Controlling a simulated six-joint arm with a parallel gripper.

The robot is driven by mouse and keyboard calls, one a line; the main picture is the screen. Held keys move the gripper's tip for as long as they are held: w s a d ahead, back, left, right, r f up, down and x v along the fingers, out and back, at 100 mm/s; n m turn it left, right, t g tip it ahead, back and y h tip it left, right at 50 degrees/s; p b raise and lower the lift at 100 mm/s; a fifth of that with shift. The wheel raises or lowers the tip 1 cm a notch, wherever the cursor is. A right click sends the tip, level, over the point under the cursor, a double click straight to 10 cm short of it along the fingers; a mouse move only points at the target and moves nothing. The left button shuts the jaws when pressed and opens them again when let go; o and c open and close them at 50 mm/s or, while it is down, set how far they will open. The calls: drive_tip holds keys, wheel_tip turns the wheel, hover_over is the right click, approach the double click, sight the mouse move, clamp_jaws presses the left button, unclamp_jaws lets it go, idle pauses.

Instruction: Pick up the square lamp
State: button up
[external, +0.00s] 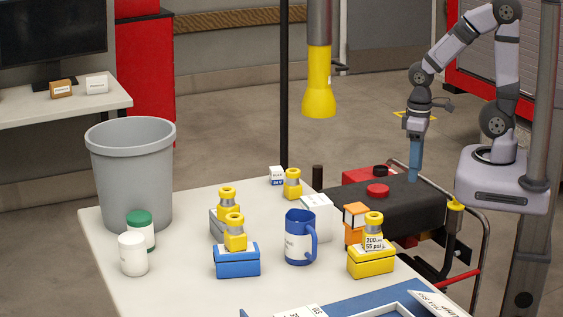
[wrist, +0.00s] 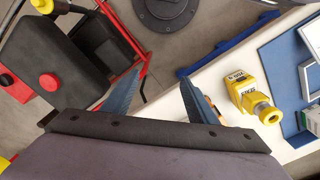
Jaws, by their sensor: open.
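No object is clearly labelled as the square lamp. The closest match is an orange-framed square block (external: 355,218) with a pale face, standing behind the yellow box near the table's right edge. In the wrist view, a bit of orange (wrist: 211,104) shows beside the right finger, mostly hidden by it. My gripper (external: 415,172) points down, with blue fingers, above the black cart behind the table's right side. It is well apart from the orange block. The wrist view shows my gripper (wrist: 162,82) open, with nothing between the fingers.
A blue mug (external: 299,245), white box (external: 317,214), blue box (external: 237,262) and grey bin (external: 133,180) share the table (external: 180,285). A black cart (external: 400,200) stands under my gripper.

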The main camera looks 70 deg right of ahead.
drive_tip(key=shift+o, duration=1.3)
